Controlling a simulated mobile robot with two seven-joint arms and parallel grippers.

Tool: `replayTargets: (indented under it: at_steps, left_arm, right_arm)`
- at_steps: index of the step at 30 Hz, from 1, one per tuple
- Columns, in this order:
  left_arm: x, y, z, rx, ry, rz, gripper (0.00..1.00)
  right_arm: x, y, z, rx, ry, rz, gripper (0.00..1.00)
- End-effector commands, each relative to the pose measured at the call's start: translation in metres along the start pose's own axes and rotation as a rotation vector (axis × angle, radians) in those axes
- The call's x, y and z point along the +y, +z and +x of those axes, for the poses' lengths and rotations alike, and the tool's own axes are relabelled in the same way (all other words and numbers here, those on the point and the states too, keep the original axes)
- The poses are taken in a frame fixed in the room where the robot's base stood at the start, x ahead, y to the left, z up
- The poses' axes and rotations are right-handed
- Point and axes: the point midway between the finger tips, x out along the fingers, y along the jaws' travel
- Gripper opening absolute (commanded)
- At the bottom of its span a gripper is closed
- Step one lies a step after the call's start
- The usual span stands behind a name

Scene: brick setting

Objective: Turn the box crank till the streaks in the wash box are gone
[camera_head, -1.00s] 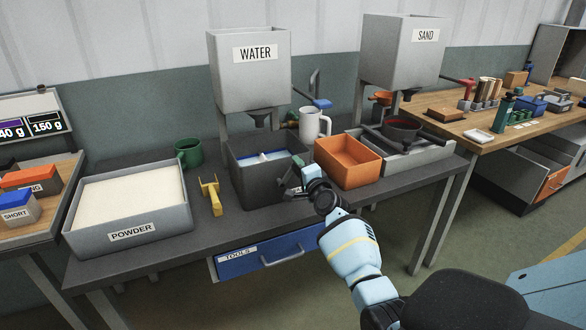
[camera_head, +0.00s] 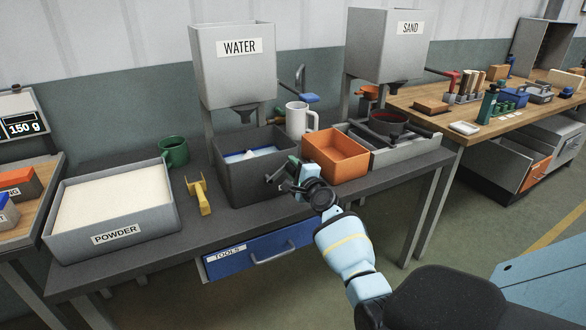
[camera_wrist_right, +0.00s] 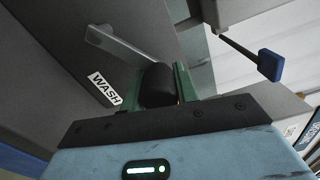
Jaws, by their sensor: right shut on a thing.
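The dark grey wash box (camera_head: 232,182) stands on the dark bench under the water hopper. Its inside shows a blue and white patch; I cannot tell streaks at this size. My right gripper (camera_head: 283,178) is at the box's front right side, shut on the crank handle. In the right wrist view, the black crank handle (camera_wrist_right: 157,87) sits between the green fingers of my right gripper (camera_wrist_right: 160,78). The grey crank arm (camera_wrist_right: 128,46) runs from it towards the box wall, near the WASH label (camera_wrist_right: 104,89). My left gripper is not in view.
An orange bin (camera_head: 335,171) stands close right of the box. A yellow tool (camera_head: 201,196) and a green mug (camera_head: 174,151) are left of it, beside the powder tray (camera_head: 165,222). A white jug (camera_head: 298,117) stands behind. The blue tools drawer (camera_head: 225,262) is below.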

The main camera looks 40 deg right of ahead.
Motion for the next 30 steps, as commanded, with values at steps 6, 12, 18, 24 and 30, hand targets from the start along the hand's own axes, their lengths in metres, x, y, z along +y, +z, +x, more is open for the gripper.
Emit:
replayTargets:
  at_steps: [6, 12, 18, 24, 30]
  left_arm:
    - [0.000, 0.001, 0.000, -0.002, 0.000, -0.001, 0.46]
    - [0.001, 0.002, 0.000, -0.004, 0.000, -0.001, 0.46]
    - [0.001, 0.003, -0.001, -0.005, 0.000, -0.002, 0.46]
    - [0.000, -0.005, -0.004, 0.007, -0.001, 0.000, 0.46]
    - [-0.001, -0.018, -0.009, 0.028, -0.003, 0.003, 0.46]
  right_arm:
    - [0.004, 0.007, 0.000, -0.014, 0.009, 0.005, 0.36]
    - [0.002, 0.004, 0.000, -0.008, 0.004, 0.002, 0.50]
    - [0.000, 0.003, 0.000, -0.005, 0.002, 0.000, 0.50]
    - [-0.001, 0.004, -0.014, -0.006, 0.000, 0.002, 0.50]
    - [-0.002, 0.005, -0.043, -0.007, 0.000, 0.002, 0.50]
